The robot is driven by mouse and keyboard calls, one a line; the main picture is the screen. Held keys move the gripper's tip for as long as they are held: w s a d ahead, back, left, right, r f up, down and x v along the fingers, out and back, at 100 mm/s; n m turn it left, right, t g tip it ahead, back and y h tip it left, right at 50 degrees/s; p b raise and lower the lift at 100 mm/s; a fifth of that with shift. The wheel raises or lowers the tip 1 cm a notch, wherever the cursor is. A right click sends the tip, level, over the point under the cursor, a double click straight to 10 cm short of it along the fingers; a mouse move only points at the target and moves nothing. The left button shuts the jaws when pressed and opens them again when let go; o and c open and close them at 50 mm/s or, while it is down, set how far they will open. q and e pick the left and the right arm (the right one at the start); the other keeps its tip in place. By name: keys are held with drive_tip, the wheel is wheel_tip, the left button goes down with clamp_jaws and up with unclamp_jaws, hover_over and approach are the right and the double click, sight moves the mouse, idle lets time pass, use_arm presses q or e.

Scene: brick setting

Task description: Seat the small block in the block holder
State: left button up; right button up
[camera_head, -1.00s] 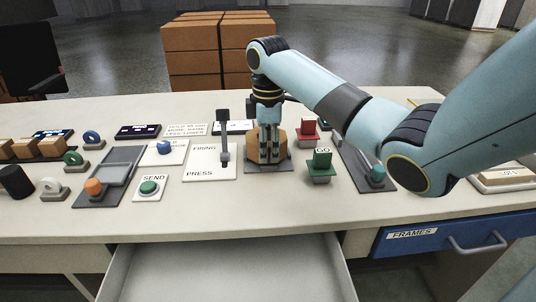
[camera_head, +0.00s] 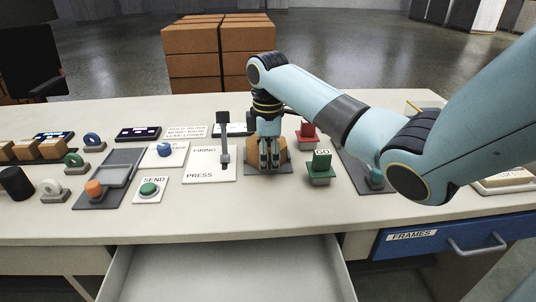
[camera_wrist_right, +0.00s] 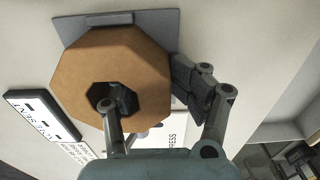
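My right gripper (camera_head: 269,164) points down over a brown, eight-sided wooden piece (camera_head: 281,150) standing on a grey plate (camera_head: 283,170) in the head view. Its fingers now show in front of that piece. In the wrist view the eight-sided piece (camera_wrist_right: 75,85) has a dark opening; one fingertip lies over or in it, and the other is beside the piece's right edge. The fingers of the right gripper (camera_wrist_right: 160,97) are apart; I cannot tell if they touch it. I cannot tell which thing is the small block or the block holder. My left gripper is not in view.
A FIRING lever panel (camera_head: 203,165) stands left of the grey plate, and a green GO switch (camera_head: 320,165) and red switch (camera_head: 308,132) stand right. Several wooden bricks (camera_head: 27,150) sit far left. An open drawer (camera_head: 225,275) juts out below the front edge.

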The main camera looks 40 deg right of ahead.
drive_tip(key=shift+w+d, duration=0.1)
idle(0.3)
drive_tip(key=shift+r, duration=0.45)
wheel_tip(320, 180, up, 12)
drive_tip(key=p, duration=0.3)
drive_tip(key=shift+r, duration=0.25)
